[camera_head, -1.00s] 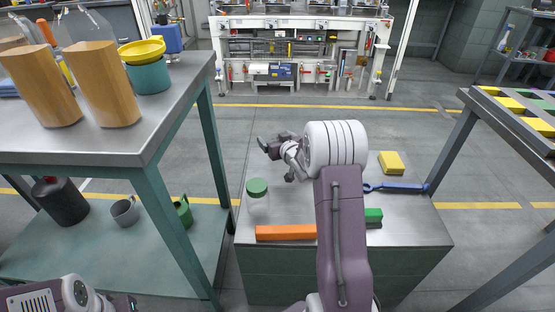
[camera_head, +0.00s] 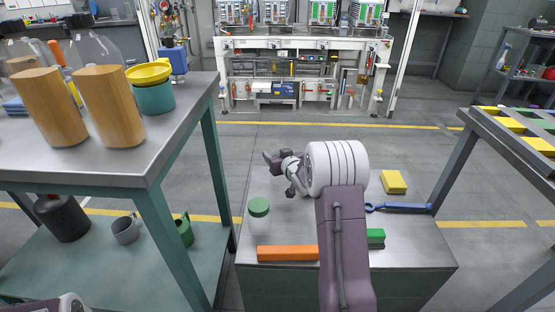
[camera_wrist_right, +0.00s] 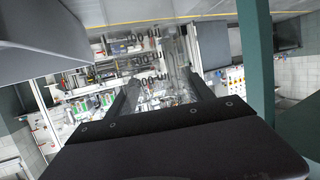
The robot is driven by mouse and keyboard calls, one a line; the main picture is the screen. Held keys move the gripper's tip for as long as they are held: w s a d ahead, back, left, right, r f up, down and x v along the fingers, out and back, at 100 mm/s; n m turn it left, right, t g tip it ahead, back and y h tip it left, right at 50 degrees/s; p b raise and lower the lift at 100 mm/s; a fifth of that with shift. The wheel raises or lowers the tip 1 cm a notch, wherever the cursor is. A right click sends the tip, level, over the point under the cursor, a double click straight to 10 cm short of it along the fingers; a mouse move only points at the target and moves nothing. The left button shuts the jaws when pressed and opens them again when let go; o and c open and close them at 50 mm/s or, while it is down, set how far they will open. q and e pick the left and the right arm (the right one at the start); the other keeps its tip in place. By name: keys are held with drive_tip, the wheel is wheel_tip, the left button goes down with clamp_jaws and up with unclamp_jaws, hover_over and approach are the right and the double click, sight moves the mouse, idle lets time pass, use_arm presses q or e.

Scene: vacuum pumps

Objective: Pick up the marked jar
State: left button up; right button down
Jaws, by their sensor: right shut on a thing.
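A clear jar with a green lid (camera_head: 258,208) stands upright on the metal-topped bench (camera_head: 415,250) in the head view, and I can make out no mark on it. My right gripper (camera_head: 270,160) is above and behind this jar, apart from it, pointing left. In the right wrist view, the two dark fingers of my right gripper (camera_wrist_right: 163,95) are spread around something clear (camera_wrist_right: 167,82), too see-through to tell its shape well. In the head view I cannot make out this held thing. My left gripper is out of view; only a bit of my left arm shows at the bottom left.
An orange bar (camera_head: 287,253), a green block (camera_head: 375,236), a yellow block (camera_head: 393,182) and a blue wrench (camera_head: 398,207) lie on the bench. A rack (camera_head: 520,150) stands at right.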

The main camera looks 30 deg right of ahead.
drive_tip(key=s+d+r+p, duration=0.3)
drive_tip(key=d+r+p, duration=0.5)
drive_tip(key=d+r, duration=0.2)
drive_tip(key=shift+d+p, duration=0.35)
drive_tip(key=shift+d, duration=0.3)
